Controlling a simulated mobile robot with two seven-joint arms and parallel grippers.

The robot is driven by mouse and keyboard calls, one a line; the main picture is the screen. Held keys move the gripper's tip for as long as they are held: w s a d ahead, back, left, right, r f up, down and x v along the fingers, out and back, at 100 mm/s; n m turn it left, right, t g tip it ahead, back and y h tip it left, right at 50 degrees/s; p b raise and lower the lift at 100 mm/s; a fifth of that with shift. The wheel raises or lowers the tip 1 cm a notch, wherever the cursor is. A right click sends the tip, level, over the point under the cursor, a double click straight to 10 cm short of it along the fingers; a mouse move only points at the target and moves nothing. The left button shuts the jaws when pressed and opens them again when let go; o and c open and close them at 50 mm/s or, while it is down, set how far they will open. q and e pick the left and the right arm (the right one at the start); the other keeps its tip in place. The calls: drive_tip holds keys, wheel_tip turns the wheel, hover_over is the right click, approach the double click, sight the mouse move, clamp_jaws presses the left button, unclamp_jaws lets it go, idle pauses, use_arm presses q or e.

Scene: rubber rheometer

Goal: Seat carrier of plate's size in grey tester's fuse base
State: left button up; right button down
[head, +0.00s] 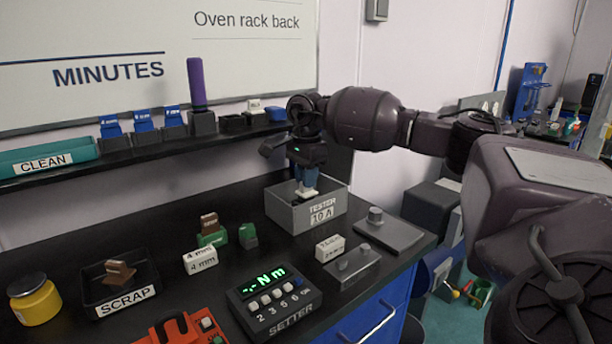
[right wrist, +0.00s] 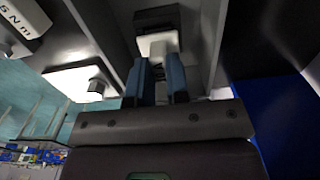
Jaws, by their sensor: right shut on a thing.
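The grey tester (head: 283,212) is an open-topped box on the dark bench, with a plate (head: 322,213) reading "TESTER 10 A" on its front. My right gripper (head: 306,188) points down into the box, its blue fingers shut on a white carrier (head: 307,194). In the right wrist view the carrier (right wrist: 158,44) sits between the fingertips, up against a dark block (right wrist: 157,17) that looks like the fuse base. I cannot tell whether it is fully seated. The box walls hide the base in the head view. My left gripper is not in view.
A green base with a brown carrier (head: 209,224), a green block (head: 248,236), white "4 mm" block (head: 200,260), scrap tray (head: 125,306) and setter (head: 275,302) stand to the left. Grey knobbed plates (head: 390,235) lie right. A shelf (head: 70,170) runs behind.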

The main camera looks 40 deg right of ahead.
drive_tip(key=shift+f, duration=1)
drive_tip(key=c, duration=1)
unclamp_jaws()
drive_tip(key=shift+r+p, duration=0.55)
drive_tip(key=shift+r, duration=1.95)
